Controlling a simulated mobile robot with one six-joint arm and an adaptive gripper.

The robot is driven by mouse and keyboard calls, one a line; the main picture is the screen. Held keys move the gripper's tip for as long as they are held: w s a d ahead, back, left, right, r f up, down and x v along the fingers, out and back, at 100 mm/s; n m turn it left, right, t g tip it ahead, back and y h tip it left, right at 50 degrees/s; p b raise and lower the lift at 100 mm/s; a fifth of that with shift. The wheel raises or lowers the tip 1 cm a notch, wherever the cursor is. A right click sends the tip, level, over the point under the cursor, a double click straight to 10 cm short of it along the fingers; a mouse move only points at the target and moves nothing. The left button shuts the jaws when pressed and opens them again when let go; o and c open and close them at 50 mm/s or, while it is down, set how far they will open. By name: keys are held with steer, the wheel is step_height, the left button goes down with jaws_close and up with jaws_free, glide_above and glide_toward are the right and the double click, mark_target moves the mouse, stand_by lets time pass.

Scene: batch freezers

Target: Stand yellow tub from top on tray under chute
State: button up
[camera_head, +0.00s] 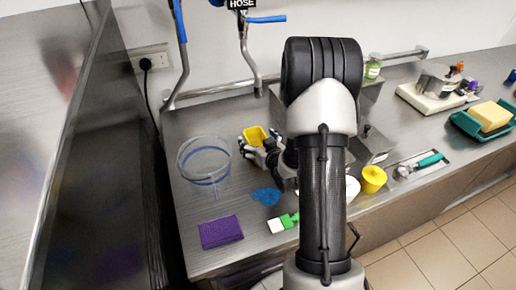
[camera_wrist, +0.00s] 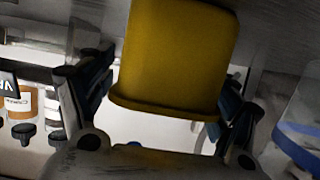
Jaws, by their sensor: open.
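A yellow tub (camera_head: 256,133) is at my gripper (camera_head: 262,154), left of my arm in the head view. In the wrist view the yellow tub (camera_wrist: 178,55) fills the space between the two fingers of my gripper (camera_wrist: 160,100), its rim toward the camera. The fingers are open on either side of it; I cannot tell whether they touch it. A second yellow tub (camera_head: 373,179), which looks lidded, stands on the counter right of my arm. My arm hides much of the steel machine (camera_head: 372,146); I cannot make out the chute or tray.
A clear round container with a blue band (camera_head: 204,162) stands close left of my gripper. A purple sponge (camera_head: 221,231), a blue cloth (camera_head: 265,196) and a green-and-white brush (camera_head: 284,223) lie in front. A green bottle (camera_head: 373,67) stands behind. Bare counter shows at the left front.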

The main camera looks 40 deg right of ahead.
steer(key=shift+c, duration=0.4)
steer(key=c, duration=1.1)
